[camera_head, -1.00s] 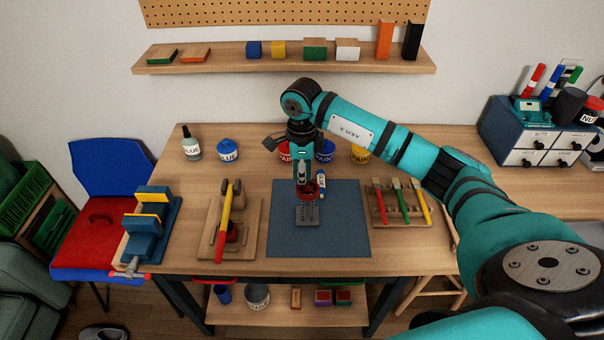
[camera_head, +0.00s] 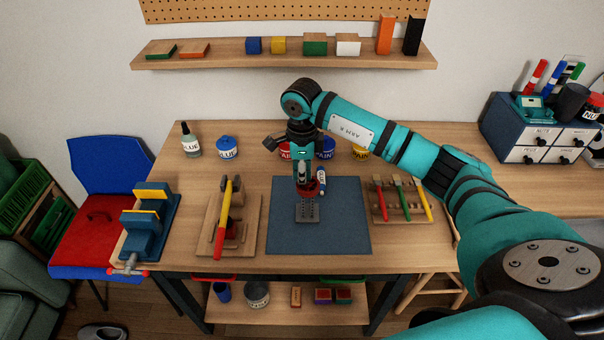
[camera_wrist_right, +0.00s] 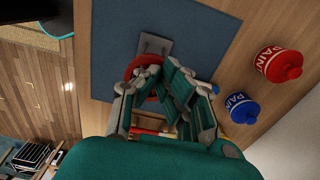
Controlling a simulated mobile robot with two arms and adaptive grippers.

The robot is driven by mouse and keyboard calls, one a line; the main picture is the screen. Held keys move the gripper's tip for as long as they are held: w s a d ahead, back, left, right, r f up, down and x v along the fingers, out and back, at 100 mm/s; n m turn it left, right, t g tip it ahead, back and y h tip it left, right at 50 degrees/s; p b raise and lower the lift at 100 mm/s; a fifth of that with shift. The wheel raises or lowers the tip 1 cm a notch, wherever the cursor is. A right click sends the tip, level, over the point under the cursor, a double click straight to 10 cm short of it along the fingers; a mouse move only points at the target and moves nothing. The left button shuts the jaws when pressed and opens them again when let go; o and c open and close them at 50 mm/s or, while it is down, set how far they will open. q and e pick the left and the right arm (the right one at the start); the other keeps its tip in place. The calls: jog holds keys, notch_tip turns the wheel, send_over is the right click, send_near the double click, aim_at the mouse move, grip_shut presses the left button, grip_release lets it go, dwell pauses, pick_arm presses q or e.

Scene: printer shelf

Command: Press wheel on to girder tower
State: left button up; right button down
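The grey girder tower (camera_head: 307,212), a perforated metal piece, stands on the blue mat (camera_head: 345,232). It also shows partly in the wrist view (camera_wrist_right: 152,45). The red wheel (camera_head: 311,188) is at the top end of the tower in the head view. Its rim shows past my fingers in the wrist view (camera_wrist_right: 131,73). My right gripper (camera_head: 303,181) points down over the tower, its fingers closed in on the wheel. The fingers hide part of the wheel, and whether it is seated on the tower cannot be told. My left gripper is out of view.
A small bottle (camera_head: 321,182) stands just right of the wheel. Paint pots (camera_head: 325,149) stand behind. A wooden board with a hammer (camera_head: 228,215) lies left of the mat, a brush rack (camera_head: 400,203) right. A blue vise (camera_head: 148,220) is at the left edge.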

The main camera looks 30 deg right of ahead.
jog(key=shift+r, duration=0.1)
jog(key=shift+r+p, duration=1.95)
jog(key=shift+r, duration=1.5)
